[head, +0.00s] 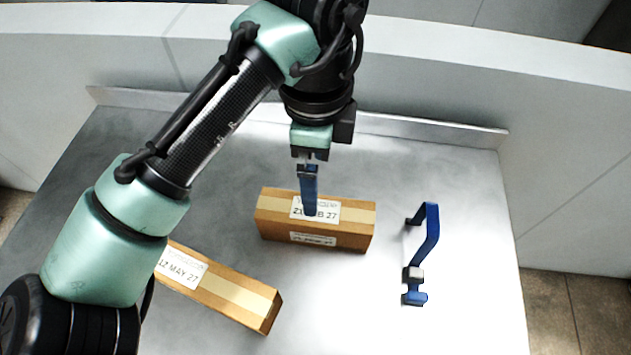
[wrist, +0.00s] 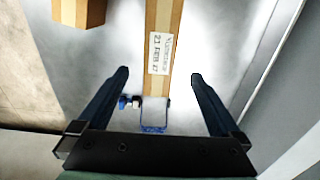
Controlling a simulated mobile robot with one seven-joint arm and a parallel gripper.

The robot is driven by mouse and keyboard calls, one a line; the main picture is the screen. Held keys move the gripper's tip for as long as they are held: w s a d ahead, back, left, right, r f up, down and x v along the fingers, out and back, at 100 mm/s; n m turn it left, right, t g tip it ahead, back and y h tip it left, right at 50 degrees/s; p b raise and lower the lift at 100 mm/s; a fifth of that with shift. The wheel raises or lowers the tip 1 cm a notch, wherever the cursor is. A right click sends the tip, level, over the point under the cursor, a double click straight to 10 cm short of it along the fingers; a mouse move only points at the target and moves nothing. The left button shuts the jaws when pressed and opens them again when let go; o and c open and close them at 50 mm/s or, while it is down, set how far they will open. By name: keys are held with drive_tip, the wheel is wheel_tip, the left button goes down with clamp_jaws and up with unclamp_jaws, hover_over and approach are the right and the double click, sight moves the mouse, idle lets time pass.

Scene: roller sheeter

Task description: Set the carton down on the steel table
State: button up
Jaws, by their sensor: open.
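A long brown carton (head: 343,212) with a pale tape strip and a label reading 21 FEB 27 lies on the steel table (head: 460,180), near its middle. It also shows in the wrist view (wrist: 163,85), running up between my fingers. My gripper (head: 310,212) points down over the carton's middle, with a blue finger crossing its label in the head view. In the wrist view my gripper (wrist: 159,76) is open, with a gap between each finger and the carton. I cannot tell how far the fingertips are above or beside it. The carton appears to rest on the table.
A second carton (head: 235,292), labelled 12 MAY 27, lies at the front left, partly hidden by my arm. A blue bracket-like tool (head: 430,235) lies to the right. A raised lip (head: 420,130) and wall bound the back. The table's far right is clear.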

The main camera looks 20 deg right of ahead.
drive_tip(key=shift+r, duration=0.45)
drive_tip(key=w+d+r+n+t+h, duration=0.4)
drive_tip(key=d+r+h, duration=0.3)
drive_tip(key=d+r, duration=0.45)
wheel_tip(320, 180, up, 14)
drive_tip(key=w+r+n+t+h, duration=0.1)
drive_tip(key=w+n+t+h, duration=0.3)
drive_tip(key=t, duration=0.4)
drive_tip(key=s+a+r+n+t, duration=0.2)
drive_tip(key=a+r+n+t, duration=0.55)
drive_tip(key=a+r, duration=0.25)
drive_tip(key=s+a+r+n+t+y, duration=0.2)
drive_tip(key=s+a+n+t+y, duration=0.1)
drive_tip(key=a, duration=0.4)
drive_tip(key=s+a+r+n+t+y, duration=0.2)
drive_tip(key=s+a+n+t+y, duration=0.1)
drive_tip(key=a+n+t+y, duration=0.2)
drive_tip(key=a+n+y, duration=0.1)
drive_tip(key=a+y, duration=0.1)
drive_tip(key=y, duration=0.1)
drive_tip(key=shift+r, duration=0.3)
